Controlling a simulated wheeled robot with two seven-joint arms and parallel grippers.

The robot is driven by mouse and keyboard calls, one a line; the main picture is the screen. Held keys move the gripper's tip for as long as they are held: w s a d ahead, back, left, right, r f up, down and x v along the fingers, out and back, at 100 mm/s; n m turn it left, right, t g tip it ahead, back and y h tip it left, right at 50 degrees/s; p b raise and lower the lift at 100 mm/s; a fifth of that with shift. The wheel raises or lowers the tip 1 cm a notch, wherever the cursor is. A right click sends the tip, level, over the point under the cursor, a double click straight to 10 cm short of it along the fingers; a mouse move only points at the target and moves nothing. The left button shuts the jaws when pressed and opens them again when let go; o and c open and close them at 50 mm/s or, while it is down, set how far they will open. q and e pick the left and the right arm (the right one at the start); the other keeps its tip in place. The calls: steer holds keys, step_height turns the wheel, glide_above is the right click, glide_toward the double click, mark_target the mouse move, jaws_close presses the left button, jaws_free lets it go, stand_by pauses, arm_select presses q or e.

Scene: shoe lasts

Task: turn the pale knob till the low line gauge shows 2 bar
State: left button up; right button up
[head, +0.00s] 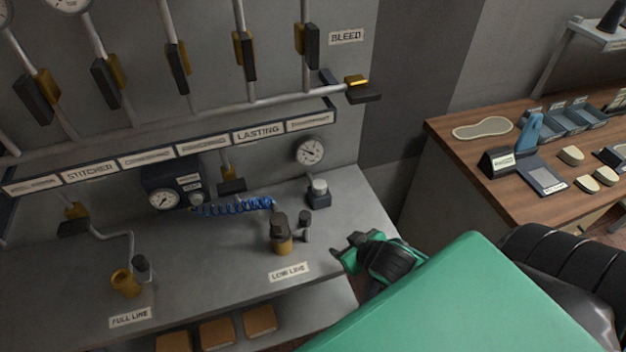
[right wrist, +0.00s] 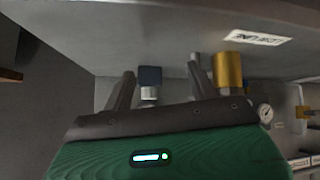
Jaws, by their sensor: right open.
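A pale round knob (head: 319,186) sits on a small dark block at the right of the grey bench. A round gauge (head: 309,151) is on the wall behind it; its reading is too small to tell. My right gripper (head: 347,247) is open and empty at the bench's right front edge, apart from the knob and nearer to me. In the right wrist view, which is upside down, the knob (right wrist: 149,93) shows beyond and between the open fingers (right wrist: 160,72). The LOW LINE label (head: 289,271) lies at the bench front. My left gripper is not in view.
A brass fitting with dark caps (head: 281,238) stands left of my gripper, joined to a blue coiled hose (head: 233,206). A boxed gauge (head: 164,199) with a small grey knob (head: 197,199) is further left. Pipes with levers hang above. A wooden table (head: 470,175) stands right.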

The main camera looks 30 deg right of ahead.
mark_target(319, 183)
steer(key=w+d+r+n+t+y, duration=0.2)
steer(key=w+d+r+t+y, duration=0.25)
steer(key=w+d, duration=0.35)
steer(key=shift+g+h, duration=0.25)
steer(key=shift+h, duration=0.2)
steer(key=p+x, duration=0.1)
steer(key=x, duration=0.3)
steer(key=p+x, duration=0.1)
steer(key=x, duration=0.3)
steer(key=a+r+p+x, duration=0.1)
steer(key=x, duration=0.4)
steer(key=shift+w+r, duration=0.1)
steer(key=shift+w, duration=0.1)
steer(key=shift+w+a+f, duration=0.1)
steer(key=shift+w+f, duration=0.3)
steer(key=shift+w, duration=0.25)
steer(key=c, duration=1)
steer(key=shift+y+p, duration=0.35)
steer(key=shift+y, duration=0.15)
